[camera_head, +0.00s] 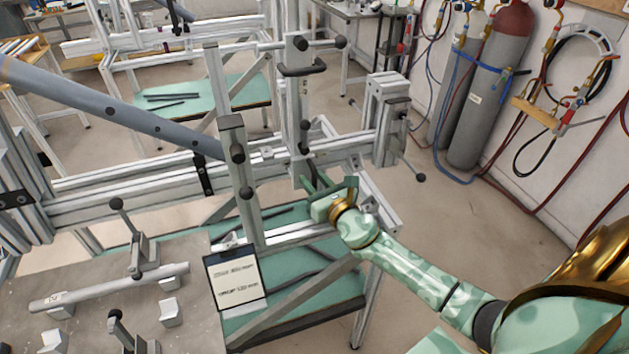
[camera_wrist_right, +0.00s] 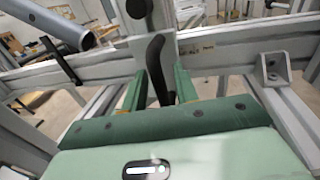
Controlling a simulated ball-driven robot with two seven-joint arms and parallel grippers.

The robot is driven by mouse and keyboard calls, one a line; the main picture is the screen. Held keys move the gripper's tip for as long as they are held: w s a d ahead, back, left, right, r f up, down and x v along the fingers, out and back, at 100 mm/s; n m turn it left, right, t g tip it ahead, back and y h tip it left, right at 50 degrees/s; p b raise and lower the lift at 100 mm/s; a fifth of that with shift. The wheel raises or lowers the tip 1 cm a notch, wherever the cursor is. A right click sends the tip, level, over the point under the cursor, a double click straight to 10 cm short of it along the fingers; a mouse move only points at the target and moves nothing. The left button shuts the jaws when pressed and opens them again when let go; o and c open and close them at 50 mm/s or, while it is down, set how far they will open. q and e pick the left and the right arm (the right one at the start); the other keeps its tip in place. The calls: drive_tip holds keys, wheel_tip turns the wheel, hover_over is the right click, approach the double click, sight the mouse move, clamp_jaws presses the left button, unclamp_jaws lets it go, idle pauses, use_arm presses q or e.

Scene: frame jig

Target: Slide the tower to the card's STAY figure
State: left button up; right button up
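The tower (camera_head: 293,105) is a pale metal upright on the jig's long horizontal beam (camera_head: 130,192), with black-ended handles at its top and a dark grip on its face. My right gripper (camera_head: 312,182) is at the tower's foot. In the right wrist view, a black lever (camera_wrist_right: 157,70) stands between its two green fingers (camera_wrist_right: 158,92), which are apart, with narrow gaps beside the lever. The card (camera_head: 236,277) is white with a dark border and two printed lines, too small to read surely. Scale marks on the beam are not readable. My left gripper is out of view.
A grey-blue tube (camera_head: 110,108) slopes in from the left to a nearer post (camera_head: 240,180). Another bracket (camera_head: 388,130) stands at the beam's right end. A grey bench (camera_head: 190,335) at lower left holds a tube and clamps. Gas cylinders (camera_head: 490,85) stand by the wall.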

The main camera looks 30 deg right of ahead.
clamp_jaws()
drive_tip(key=shift+s+d+b, duration=0.25)
drive_tip(key=shift+d+b, duration=0.05)
drive_tip(key=shift+d, duration=0.75)
unclamp_jaws()
drive_tip(key=shift+s, duration=0.15)
